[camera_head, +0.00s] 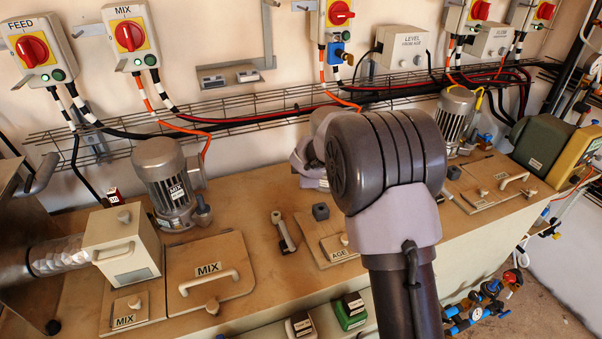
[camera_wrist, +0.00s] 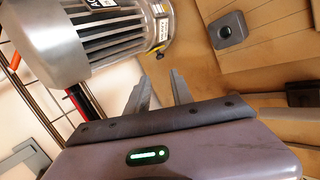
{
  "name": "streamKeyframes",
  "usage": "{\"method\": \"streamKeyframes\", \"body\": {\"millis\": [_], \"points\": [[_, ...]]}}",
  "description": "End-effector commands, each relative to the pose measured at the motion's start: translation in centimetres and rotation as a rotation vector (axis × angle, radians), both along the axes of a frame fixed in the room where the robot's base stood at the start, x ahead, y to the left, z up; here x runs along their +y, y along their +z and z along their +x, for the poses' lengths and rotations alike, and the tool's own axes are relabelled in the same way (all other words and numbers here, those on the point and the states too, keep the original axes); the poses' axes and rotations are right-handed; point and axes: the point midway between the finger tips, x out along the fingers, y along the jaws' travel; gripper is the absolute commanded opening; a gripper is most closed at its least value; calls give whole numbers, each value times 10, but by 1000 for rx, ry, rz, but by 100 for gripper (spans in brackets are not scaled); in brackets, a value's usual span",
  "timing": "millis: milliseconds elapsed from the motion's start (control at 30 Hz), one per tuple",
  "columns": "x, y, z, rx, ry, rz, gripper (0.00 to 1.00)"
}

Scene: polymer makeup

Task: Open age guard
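A tan plate labelled AGE (camera_head: 342,254) lies on the bench top in the head view, with a small knob on it. My arm covers the area to its right, so any larger AGE guard or handle there is hidden. My gripper (camera_wrist: 159,92) shows in the wrist view with its two grey fingers apart and nothing between them. In the head view the gripper is mostly hidden behind my arm. In the wrist view, a ribbed motor (camera_wrist: 95,45) is close at the upper left, and a tan panel with a dark square block (camera_wrist: 229,29) is at the upper right.
The MIX guard (camera_head: 210,270) with its handle and the MIX motor (camera_head: 168,180) stand at the left. Another motor (camera_head: 455,113) and panels with a handle (camera_head: 512,180) are at the right. A wire cable tray (camera_head: 240,107) runs along the wall above the bench.

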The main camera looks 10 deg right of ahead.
Motion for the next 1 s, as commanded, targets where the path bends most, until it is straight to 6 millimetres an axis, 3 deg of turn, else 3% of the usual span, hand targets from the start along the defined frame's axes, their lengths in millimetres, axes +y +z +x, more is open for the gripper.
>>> {"method": "streamKeyframes", "body": {"millis": [300, 500, 933, 1000], "points": [[-8, -58, 54, 3, -5, 2, 28], [-11, -84, 80, 1, -6, 3, 28], [-12, -96, 90, 1, -5, 4, 28], [-12, -96, 90, 1, -5, 4, 16]]}}
